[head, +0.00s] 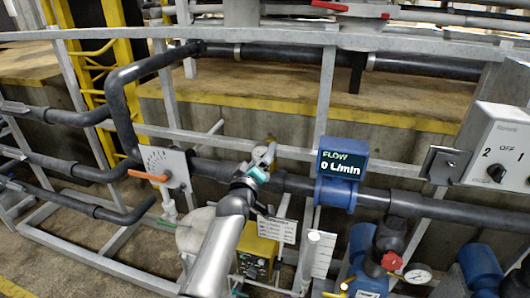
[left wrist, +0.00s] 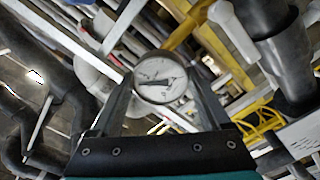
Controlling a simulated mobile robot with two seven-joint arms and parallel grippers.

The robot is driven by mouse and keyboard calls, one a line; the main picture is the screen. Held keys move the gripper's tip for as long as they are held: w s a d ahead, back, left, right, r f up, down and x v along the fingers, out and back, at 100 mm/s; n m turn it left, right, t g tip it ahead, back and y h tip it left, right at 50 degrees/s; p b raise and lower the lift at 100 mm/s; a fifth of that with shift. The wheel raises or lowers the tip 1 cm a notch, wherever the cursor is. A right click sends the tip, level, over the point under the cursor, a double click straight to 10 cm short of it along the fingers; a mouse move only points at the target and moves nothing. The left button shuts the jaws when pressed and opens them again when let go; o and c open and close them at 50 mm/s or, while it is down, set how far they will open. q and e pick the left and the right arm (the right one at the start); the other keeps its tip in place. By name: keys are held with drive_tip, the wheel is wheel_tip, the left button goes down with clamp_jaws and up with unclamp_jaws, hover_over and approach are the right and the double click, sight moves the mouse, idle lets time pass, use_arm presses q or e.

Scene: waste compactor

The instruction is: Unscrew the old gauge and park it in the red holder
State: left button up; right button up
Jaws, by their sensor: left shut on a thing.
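My left gripper (head: 262,168) is in the middle of the head view, its arm rising from the bottom edge. It is shut on a small round gauge (head: 264,153), just above the dark horizontal pipe. In the left wrist view the gauge (left wrist: 160,78) has a white dial, a dark needle and a metal rim, and sits between the two fingers of the left gripper (left wrist: 160,90). Its stem is hidden, so I cannot tell whether it is joined to the pipe. I cannot make out a red holder. My right gripper is not in view.
A blue flow meter (head: 343,172) reading 0 L/min is right of the gripper. An orange-handled valve (head: 150,176) is to the left. Another gauge (head: 418,276) and a red knob (head: 391,261) are at lower right. Grey frame bars (head: 325,95) stand behind.

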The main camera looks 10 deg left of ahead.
use_arm(q)
drive_tip(key=n, duration=0.5)
drive_tip(key=o, duration=1.4)
